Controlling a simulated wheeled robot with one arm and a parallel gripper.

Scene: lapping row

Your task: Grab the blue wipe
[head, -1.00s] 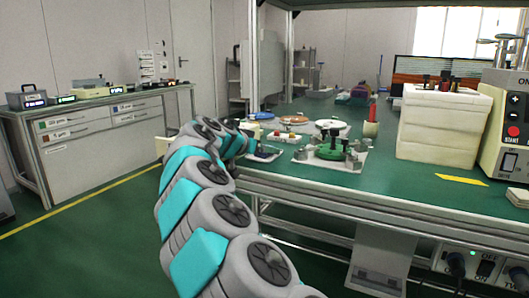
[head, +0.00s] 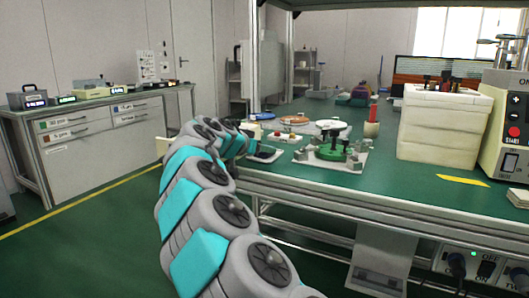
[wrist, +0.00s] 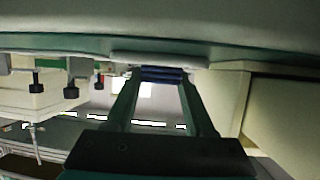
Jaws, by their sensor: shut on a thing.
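The blue wipe (wrist: 162,74) shows in the wrist view as a dark blue folded strip between the tips of my two fingers. My gripper (wrist: 160,79) is shut on it, close to a pale flat surface at the top of that view. In the head view my arm reaches to the left end of the green-topped bench (head: 330,192). There my gripper (head: 254,150) is small and partly hidden by my own arm, beside a dark blue patch that looks like the wipe (head: 267,154). I cannot tell there whether the wipe touches the bench.
A plate with a green disc and metal blocks (head: 331,153) lies right of my gripper. White stacked boxes (head: 440,125) and a control unit (head: 515,125) fill the right. A bench post (head: 253,60) rises near my arm.

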